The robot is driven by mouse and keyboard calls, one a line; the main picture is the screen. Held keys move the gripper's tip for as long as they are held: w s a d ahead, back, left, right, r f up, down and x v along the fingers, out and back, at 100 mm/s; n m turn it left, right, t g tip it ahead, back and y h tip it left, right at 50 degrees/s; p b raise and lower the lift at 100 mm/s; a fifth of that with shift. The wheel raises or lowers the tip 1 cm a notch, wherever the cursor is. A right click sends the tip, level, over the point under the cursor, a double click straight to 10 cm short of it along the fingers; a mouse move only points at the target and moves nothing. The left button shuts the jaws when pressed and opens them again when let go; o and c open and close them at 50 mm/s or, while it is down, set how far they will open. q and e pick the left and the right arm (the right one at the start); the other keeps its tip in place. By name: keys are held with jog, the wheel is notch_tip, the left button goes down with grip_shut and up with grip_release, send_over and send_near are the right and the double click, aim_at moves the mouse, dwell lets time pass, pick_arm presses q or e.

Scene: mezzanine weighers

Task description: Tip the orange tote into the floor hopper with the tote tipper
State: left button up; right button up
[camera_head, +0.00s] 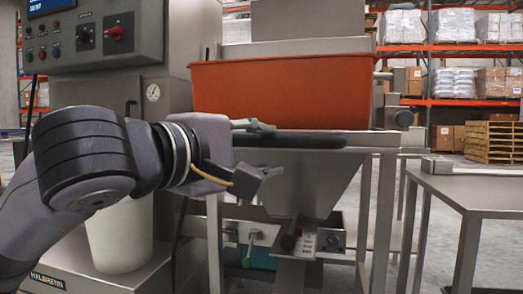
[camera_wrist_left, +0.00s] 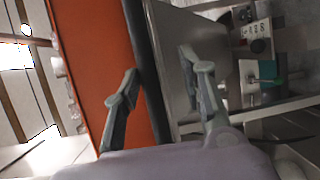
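The orange tote (camera_head: 280,92) sits at the top of the steel tipper stand (camera_head: 382,142). It also shows in the wrist view (camera_wrist_left: 95,60). A black padded bar (camera_head: 310,139) runs along the front below the tote; it also shows in the wrist view (camera_wrist_left: 147,60). My left gripper (camera_head: 268,150) is open and empty at the bar's left part. In the wrist view its two fingers (camera_wrist_left: 163,85) lie apart on either side of the bar; contact is unclear. A tapered steel chute (camera_head: 312,190) is below the bar. I cannot tell which part is the floor hopper. My right gripper is out of view.
A control box (camera_head: 93,38) with knobs and buttons is at upper left. A white bucket (camera_head: 118,237) stands below my left arm. A green-knobbed lever (camera_head: 247,261) and a small switch box (camera_head: 305,242) sit low. A steel table (camera_head: 470,188) is at right; pallet racks stand behind.

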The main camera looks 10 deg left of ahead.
pick_arm(q)
jog(key=v, duration=1.1)
jog(key=shift+s, duration=0.4)
jog(key=shift+a, duration=0.1)
